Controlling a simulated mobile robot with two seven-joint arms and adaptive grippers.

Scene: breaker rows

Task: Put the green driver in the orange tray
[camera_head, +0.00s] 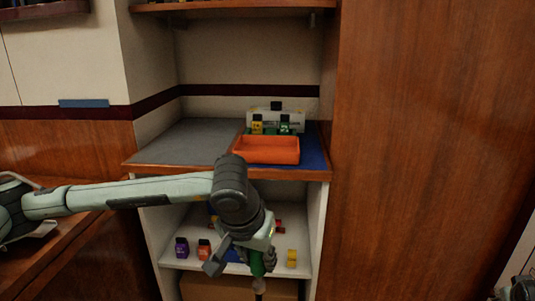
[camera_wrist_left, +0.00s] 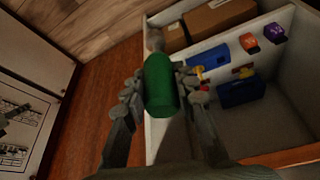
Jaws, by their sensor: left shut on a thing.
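The green driver (camera_head: 257,264) is in my left gripper (camera_head: 243,262), in front of the lower shelf and below the counter edge. In the left wrist view its thick green handle (camera_wrist_left: 161,88) sits between the two fingers of my left gripper (camera_wrist_left: 161,92), which are shut on it. Its far end points away from the wrist camera. The orange tray (camera_head: 266,157) stands on the counter, above and behind my left gripper in the head view. Its inside shows no object.
The tray stands on a blue mat (camera_head: 314,157); a grey mat (camera_head: 185,143) lies bare to its left. A white unit (camera_head: 289,115) with yellow and green blocks stands behind it. The lower shelf (camera_head: 185,225) holds several coloured blocks. A wooden panel (camera_head: 420,150) rises at right.

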